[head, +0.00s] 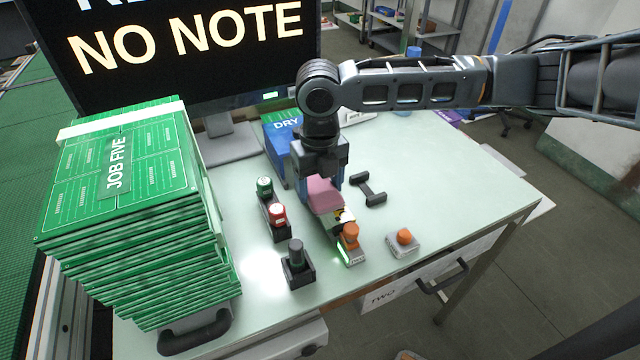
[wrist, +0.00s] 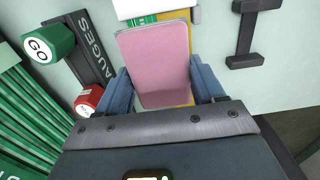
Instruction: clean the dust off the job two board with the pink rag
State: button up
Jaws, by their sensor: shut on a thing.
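My gripper (head: 322,178) points down over the middle of the table. Its blue fingers are shut on the pink rag (head: 324,195). In the wrist view the rag (wrist: 157,62) is a flat pink block between the fingers (wrist: 160,88). I cannot tell whether it touches what lies beneath. Beyond it shows a sliver of green with white (wrist: 145,18), mostly hidden. A stack of green boards (head: 125,180) stands at the left, its top one labelled JOB FIVE. I cannot make out a board labelled job two, nor any dust.
A rack holds a green GO gauge (head: 265,186) and a red gauge (head: 278,215). A black stand (head: 297,265), an orange-topped device (head: 350,237) and an orange button (head: 404,237) are nearby. A blue DRY box (head: 283,145) and monitor (head: 190,50) stand behind.

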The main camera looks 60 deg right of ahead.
jog(key=shift+s, duration=0.15)
jog(key=shift+s+a, duration=0.4)
jog(key=shift+s, duration=0.05)
jog(key=shift+r+p, duration=0.15)
jog(key=shift+p, duration=0.15)
jog(key=shift+s+a, duration=0.35)
jog(key=shift+s, duration=0.15)
jog(key=shift+f, duration=0.2)
jog(key=shift+w+d, duration=0.1)
jog(key=shift+w+d, duration=0.7)
jog(key=shift+w, duration=0.3)
